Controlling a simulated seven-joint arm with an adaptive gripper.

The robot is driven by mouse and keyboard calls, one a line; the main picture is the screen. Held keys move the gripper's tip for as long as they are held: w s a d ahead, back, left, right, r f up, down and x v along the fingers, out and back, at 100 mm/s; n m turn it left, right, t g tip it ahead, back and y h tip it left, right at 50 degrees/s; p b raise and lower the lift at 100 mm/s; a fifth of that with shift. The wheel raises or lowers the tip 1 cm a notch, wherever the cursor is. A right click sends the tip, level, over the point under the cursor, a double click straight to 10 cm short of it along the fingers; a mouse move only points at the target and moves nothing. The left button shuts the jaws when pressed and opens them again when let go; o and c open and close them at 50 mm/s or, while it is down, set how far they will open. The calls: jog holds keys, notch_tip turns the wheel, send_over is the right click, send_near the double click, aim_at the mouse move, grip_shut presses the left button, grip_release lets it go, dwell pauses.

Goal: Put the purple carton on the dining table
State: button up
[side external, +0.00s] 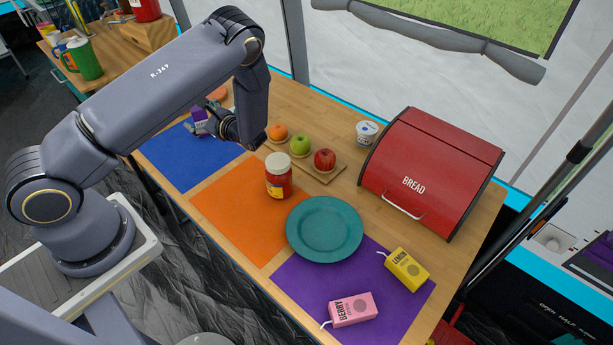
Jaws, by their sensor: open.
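The purple carton (200,114), with a whitish side, is at the far left of the wooden table (178,194), over the far part of the blue mat (180,154). My gripper (215,124) is just right of the carton, pointing left towards it with its jaws open. The fingers overlap the carton's right edge in this view. I cannot tell whether they touch it or whether the carton is upright. My wrist and fingers hide part of that area.
Right of my gripper are a small board (328,170) with fruits, a red jar (279,177) and a teal plate (325,229). The orange mat (233,209) has free room.

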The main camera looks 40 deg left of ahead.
jog(key=s+d+r+n+t+h, duration=0.3)
jog(key=s+d+r+n+h, duration=0.3)
jog(key=d+r, duration=0.6)
jog(key=s+d+r+n+t+h, duration=0.3)
jog(key=s+d+r+n+h, duration=0.3)
jog(key=s+d+r+h, duration=0.3)
jog(key=d+r+h, duration=0.1)
jog(key=d+r, duration=0.3)
jog(key=shift+s+d+r+t, duration=0.25)
jog(key=shift+s+t, duration=0.05)
jog(key=shift+t, duration=0.1)
